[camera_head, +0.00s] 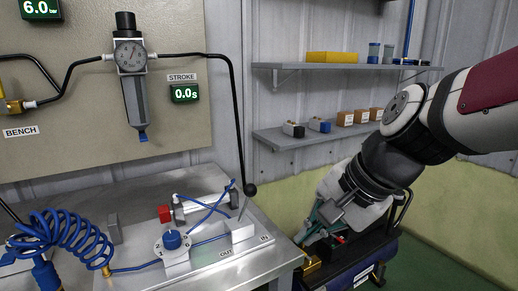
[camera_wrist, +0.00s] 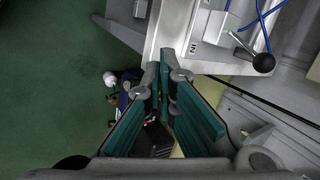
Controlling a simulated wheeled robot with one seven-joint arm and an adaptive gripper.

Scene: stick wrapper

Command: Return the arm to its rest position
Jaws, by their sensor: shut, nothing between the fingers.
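My arm (camera_head: 400,140) reaches in from the right edge in the head view and bends downward. My gripper (camera_head: 306,236) hangs just right of the metal bench's corner, pointing down and left. In the wrist view my gripper (camera_wrist: 164,82) shows its two teal-padded fingers, tips close together, with nothing held. The metal bench (camera_wrist: 180,30) lies beyond the fingertips. A lever with a black knob (camera_head: 250,189) stands on a white block on the bench plate, left of the gripper; the knob also shows in the wrist view (camera_wrist: 263,62), right of the fingers.
A blue coiled hose (camera_head: 62,238), a blue-knobbed valve (camera_head: 172,240) and a cylinder with a red block (camera_head: 164,213) sit on the bench. Wall shelves (camera_head: 345,132) hold small boxes behind my arm. A dark blue machine (camera_head: 350,272) stands below the gripper. Green floor (camera_head: 430,265) is open at right.

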